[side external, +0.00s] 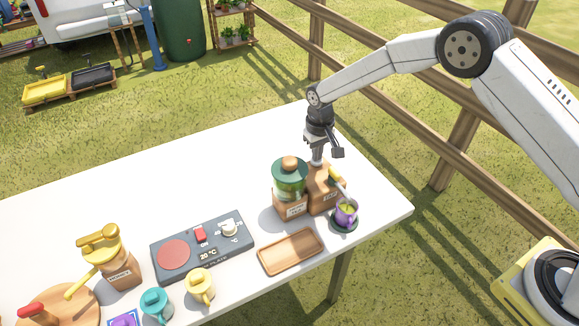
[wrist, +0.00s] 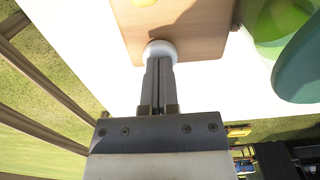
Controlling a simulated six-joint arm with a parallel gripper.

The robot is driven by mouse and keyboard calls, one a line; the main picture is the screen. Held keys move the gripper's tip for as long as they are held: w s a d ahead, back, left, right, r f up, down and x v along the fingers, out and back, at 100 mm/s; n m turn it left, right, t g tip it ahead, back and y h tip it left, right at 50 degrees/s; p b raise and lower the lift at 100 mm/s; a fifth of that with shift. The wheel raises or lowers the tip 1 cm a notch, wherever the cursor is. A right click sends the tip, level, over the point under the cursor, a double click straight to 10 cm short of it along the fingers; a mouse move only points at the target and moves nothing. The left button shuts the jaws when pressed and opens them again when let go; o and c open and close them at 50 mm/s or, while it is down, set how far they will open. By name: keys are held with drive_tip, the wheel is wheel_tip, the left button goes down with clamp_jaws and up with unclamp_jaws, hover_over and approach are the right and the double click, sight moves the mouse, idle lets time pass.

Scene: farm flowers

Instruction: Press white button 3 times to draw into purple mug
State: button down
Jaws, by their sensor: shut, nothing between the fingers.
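A green-lidded jar dispenser (side external: 289,185) stands close to the left of the wooden one. The table's back is clear.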

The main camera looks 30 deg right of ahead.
drive_tip(key=shift+r, duration=1.4)
idle(2.0)
drive_tip(key=shift+r, duration=3)
drive_tip(key=shift+s+d+r, duration=0.1)
drive_tip(key=s+d+r+t, duration=0.1)
drive_tip(key=s+d, duration=0.2)
drive_tip(key=s, duration=0.5)
drive_tip(key=s+d+r, duration=0.1)
drive_tip(key=s+d, duration=0.2)
drive_tip(key=s, duration=0.6)
drive_tip(key=s+d+r+t, duration=0.1)
drive_tip(key=s+d+r, duration=0.1)
drive_tip(key=s, duration=0.7)
drive_tip(key=shift+s+d+t, duration=0.25)
drive_tip(key=shift+d+t, duration=0.05)
drive_tip(key=shift+d, duration=0.6)
drive_tip(key=c, duration=1.3)
unclamp_jaws()
